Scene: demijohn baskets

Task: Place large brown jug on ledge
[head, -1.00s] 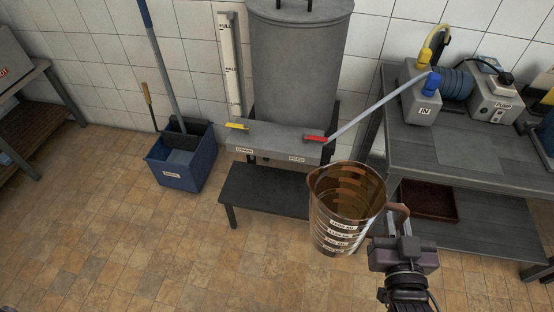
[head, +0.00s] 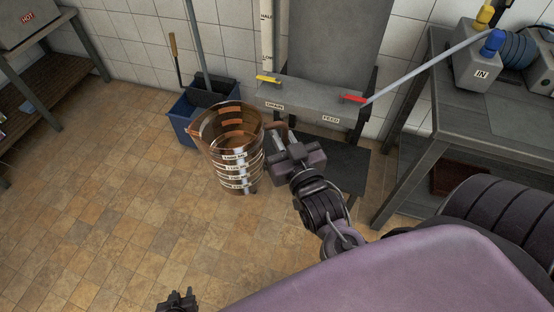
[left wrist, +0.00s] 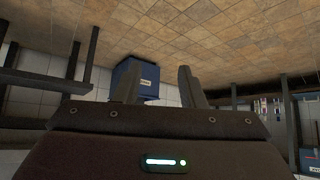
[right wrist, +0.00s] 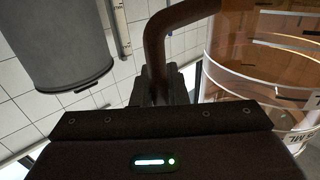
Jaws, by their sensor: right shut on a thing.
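The large brown jug (head: 228,160), see-through with white scale marks, hangs above the floor in the head view, its mouth upward. My right gripper (head: 281,140) is shut on its handle (head: 276,131); the right wrist view shows the handle (right wrist: 155,45) between the fingers and the jug's wall (right wrist: 262,60). The low dark bench (head: 345,165) is right of the jug, partly hidden by my right arm. Above it is a grey ledge (head: 310,100) labelled DRAIN and FEED. My left gripper (left wrist: 160,85) is open and empty; only its tip shows at the head view's bottom edge.
A blue bin (head: 183,124) with long-handled tools stands behind the jug. A grey tank (head: 335,40) rises over the ledge, with yellow and red levers. A workbench (head: 425,130) is at right, a HOT unit's table (head: 50,70) at left. The tiled floor is open at left.

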